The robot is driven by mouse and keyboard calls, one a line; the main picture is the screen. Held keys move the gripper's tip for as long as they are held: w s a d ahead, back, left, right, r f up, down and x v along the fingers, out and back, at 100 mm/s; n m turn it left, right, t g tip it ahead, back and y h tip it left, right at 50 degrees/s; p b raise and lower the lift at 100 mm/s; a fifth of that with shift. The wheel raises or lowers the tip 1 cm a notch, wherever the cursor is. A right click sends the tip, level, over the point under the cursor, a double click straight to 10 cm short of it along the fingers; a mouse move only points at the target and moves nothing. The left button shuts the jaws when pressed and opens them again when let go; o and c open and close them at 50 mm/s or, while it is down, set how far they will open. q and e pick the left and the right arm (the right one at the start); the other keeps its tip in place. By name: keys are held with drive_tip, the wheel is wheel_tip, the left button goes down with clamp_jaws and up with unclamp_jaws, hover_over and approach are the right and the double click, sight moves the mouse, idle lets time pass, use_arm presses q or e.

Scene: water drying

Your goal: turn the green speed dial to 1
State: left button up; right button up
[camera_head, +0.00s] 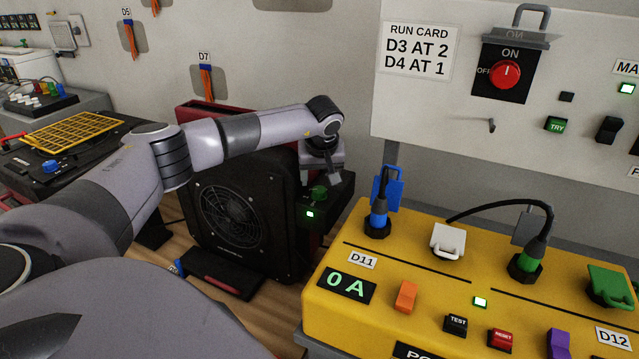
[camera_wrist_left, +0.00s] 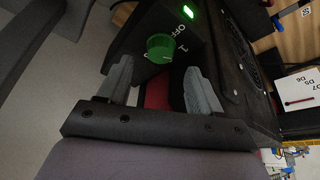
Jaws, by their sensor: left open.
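The green speed dial (camera_wrist_left: 160,48) sits on a black control box (camera_head: 330,213) at the side of the black fan unit (camera_head: 232,215). It also shows small in the head view (camera_head: 318,194). In the left wrist view, OFF and 1 are printed beside the dial, which appears upside down; I cannot tell exactly where its pointer stands. My left gripper (camera_wrist_left: 160,85) is open, its two grey fingers apart, with the dial just beyond the gap between them. I see no contact. In the head view the left gripper (camera_head: 322,172) is just above the dial. My right gripper is not in view.
A green light (camera_head: 310,213) glows below the dial. A yellow power box (camera_head: 336,313) reading 0 A stands to the right, with a blue plug (camera_head: 378,218) near the fan. A white panel (camera_head: 455,125) with a run card is behind it. A yellow rack (camera_head: 62,133) lies left.

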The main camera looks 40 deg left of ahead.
use_arm(q)
drive_tip(key=v, duration=0.2)
drive_tip(key=shift+s+d+r, duration=0.1)
drive_tip(key=shift+r, duration=0.15)
idle(0.5)
